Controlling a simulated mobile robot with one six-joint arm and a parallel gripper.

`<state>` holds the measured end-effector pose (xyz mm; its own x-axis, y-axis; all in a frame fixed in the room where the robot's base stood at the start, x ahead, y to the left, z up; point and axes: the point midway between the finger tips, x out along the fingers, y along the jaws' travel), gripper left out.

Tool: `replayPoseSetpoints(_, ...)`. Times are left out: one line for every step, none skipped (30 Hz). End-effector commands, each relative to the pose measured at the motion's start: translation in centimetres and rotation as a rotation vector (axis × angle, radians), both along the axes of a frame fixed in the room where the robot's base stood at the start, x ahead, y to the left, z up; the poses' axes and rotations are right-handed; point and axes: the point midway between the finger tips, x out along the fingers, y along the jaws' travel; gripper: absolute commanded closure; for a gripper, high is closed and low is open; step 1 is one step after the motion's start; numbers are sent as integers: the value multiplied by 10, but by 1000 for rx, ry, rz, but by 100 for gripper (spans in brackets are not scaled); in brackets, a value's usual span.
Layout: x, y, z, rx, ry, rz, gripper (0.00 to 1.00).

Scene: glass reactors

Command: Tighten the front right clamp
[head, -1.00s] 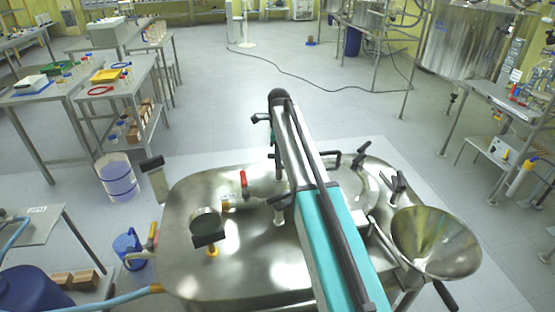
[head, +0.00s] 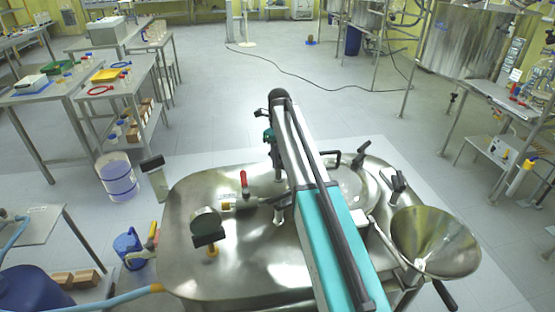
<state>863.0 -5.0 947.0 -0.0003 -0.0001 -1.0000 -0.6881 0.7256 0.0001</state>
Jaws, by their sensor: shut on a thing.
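The steel reactor top (head: 185,270) fills the lower middle of the head view. A round lid (head: 362,205) sits at its right side, partly covered by my arm. Clamps with dark handles stand at the lid's edge: one at the far right (head: 362,148) and one at the right, nearer to me (head: 398,184). I cannot tell for sure which is the front right clamp. My teal and grey arm reaches up over the reactor and bends down at its far end. My gripper is hidden behind the arm, so its jaws and their contact do not show.
A steel funnel (head: 436,245) stands right of the lid. A gauge (head: 207,224) and a red-handled valve (head: 244,182) rise left of the arm. Steel tables with labware stand at the left (head: 70,92) and right (head: 515,105). The floor beyond is mostly clear, with a cable.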

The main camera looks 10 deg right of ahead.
Motion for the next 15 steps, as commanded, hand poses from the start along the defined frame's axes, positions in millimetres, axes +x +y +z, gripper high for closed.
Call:
replayPoseSetpoints(0,0,0,-1,-1,-5,96)
replayPoseSetpoints(0,0,0,-1,-1,-5,96)
replayPoseSetpoints(0,0,0,-1,-1,-5,96)
replayPoseSetpoints(0,0,0,-1,-1,-5,96)
replayPoseSetpoints(0,0,0,-1,-1,-4,96)
replayPoseSetpoints(0,0,0,-1,-1,-4,96)
replayPoseSetpoints(0,0,0,-1,-1,-4,96)
replayPoseSetpoints(0,0,0,-1,-1,-4,69)
replayPoseSetpoints(0,0,0,-1,-1,-4,69)
replayPoseSetpoints(0,0,0,-1,-1,-3,69)
replayPoseSetpoints(0,0,0,-1,-1,-3,69)
replayPoseSetpoints(0,0,0,0,0,-2,69)
replayPoseSetpoints(0,0,0,0,0,-2,69)
replayPoseSetpoints(0,0,0,0,0,-2,69)
replayPoseSetpoints(0,0,0,0,0,-1,69)
